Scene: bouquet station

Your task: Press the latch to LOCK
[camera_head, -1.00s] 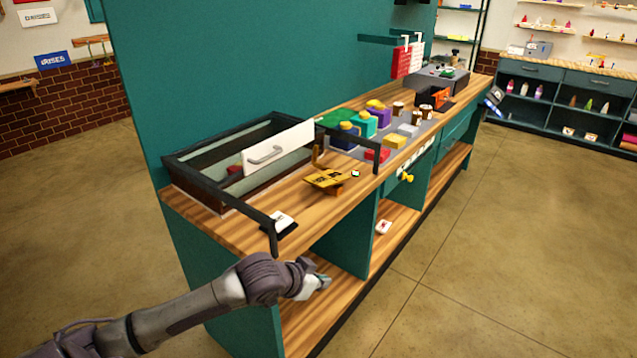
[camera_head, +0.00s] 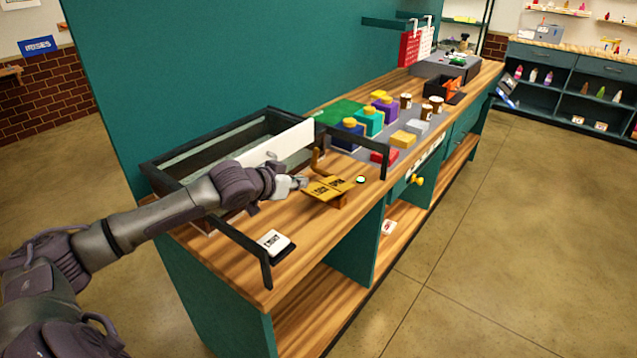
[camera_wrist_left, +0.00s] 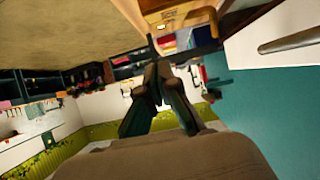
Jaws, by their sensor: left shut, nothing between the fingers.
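The latch (camera_head: 329,188) is a yellow two-part rocker plate with dark lettering on each half, on a small wooden base on the counter. The words are too small to read surely. My left gripper (camera_head: 303,183) is shut and empty, with its tips at the left end of the latch; I cannot tell whether they touch. In the left wrist view, the closed fingers (camera_wrist_left: 160,78) point toward a yellow-brown piece (camera_wrist_left: 178,17), likely the latch, at the top. A small round light (camera_head: 361,180) with a green rim sits right of the latch. My right gripper is not in view.
A dark-framed glass case with a white panel (camera_head: 295,145) stands behind my arm, its dark rail reaching the counter front. Coloured boxes (camera_head: 370,121) and a red block (camera_head: 382,157) stand beyond the latch.

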